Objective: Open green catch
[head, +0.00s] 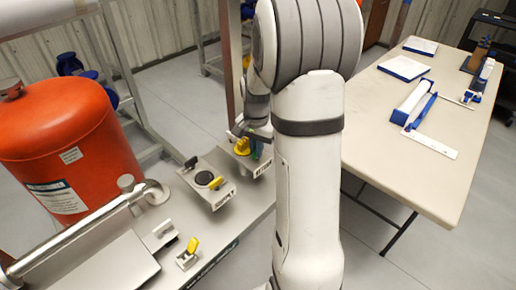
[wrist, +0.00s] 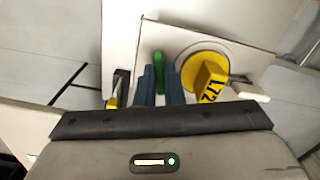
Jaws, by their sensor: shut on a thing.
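The green catch (wrist: 159,68) stands upright on a pale plate in the wrist view, just left of a round yellow knob (wrist: 205,75) marked L72. My gripper (wrist: 160,85) has its two dark blue fingers on either side of the catch and is shut on it. In the head view my gripper (head: 260,138) is at the far end of the skid, beside the yellow knob (head: 242,147). There the catch is mostly hidden by my gripper and arm.
A nearer plate carries a black knob (head: 204,178) with black and yellow catches. A red tank (head: 66,140) and a grey pipe (head: 80,232) stand on the left. A table (head: 385,140) with papers and tools is on the right.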

